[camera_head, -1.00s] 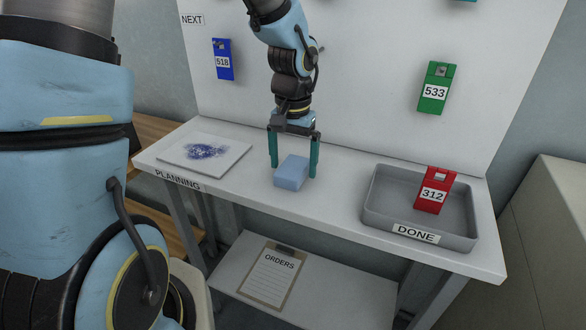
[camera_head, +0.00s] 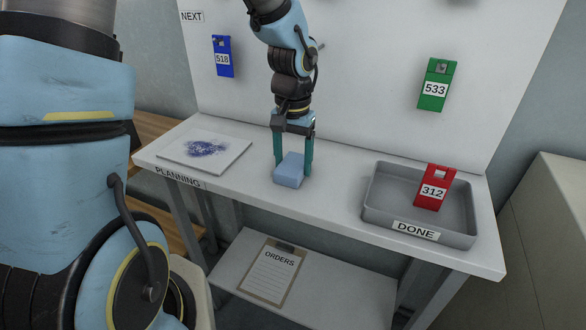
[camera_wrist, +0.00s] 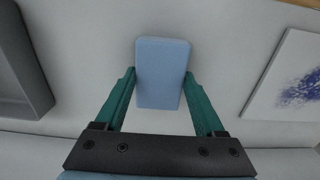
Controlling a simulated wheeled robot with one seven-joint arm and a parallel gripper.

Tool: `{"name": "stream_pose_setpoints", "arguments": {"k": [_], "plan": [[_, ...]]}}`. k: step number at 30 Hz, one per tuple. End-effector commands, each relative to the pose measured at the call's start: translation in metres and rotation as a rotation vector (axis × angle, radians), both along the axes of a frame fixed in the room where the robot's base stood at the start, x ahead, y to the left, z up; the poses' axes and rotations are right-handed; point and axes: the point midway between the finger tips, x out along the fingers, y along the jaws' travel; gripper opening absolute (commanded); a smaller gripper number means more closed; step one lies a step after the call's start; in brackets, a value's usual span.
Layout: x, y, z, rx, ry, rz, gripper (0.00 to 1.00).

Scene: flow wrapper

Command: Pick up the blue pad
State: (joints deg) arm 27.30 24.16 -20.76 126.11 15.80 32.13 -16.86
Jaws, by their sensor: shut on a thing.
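The blue pad (camera_head: 289,171) is a light blue block on the white table, left of the grey tray. My gripper (camera_head: 293,170) points down over it, with a teal finger on each side. In the wrist view the pad (camera_wrist: 162,72) sits between the fingertips of my gripper (camera_wrist: 161,80), and the fingers are shut on its sides. In the head view the pad appears to rest on the table; I see no clear gap beneath it.
A grey tray (camera_head: 375,213) labelled DONE holds a red tag (camera_head: 434,188) at the right of the table. A white board (camera_head: 232,163) with a blue-purple smudge lies at the left. Blue (camera_head: 223,57) and green (camera_head: 437,86) tags hang on the back panel.

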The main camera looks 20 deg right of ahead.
Motion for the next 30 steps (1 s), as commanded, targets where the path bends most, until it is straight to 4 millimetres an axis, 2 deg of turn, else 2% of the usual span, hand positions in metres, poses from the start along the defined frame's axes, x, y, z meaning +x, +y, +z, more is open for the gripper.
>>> {"name": "stream_pose_setpoints", "arguments": {"k": [10, 14, 21, 25, 30], "plan": [[0.001, 0.000, 0.007, -0.001, -0.002, 0.000, 0.18], [0.001, 0.000, 0.027, -0.003, -0.005, 0.002, 0.18], [0.001, -0.001, 0.074, -0.003, -0.006, 0.001, 0.18], [0.001, -0.001, 0.091, -0.002, -0.004, 0.001, 0.18], [0.000, 0.000, 0.100, 0.001, -0.001, 0.001, 0.18]]}}
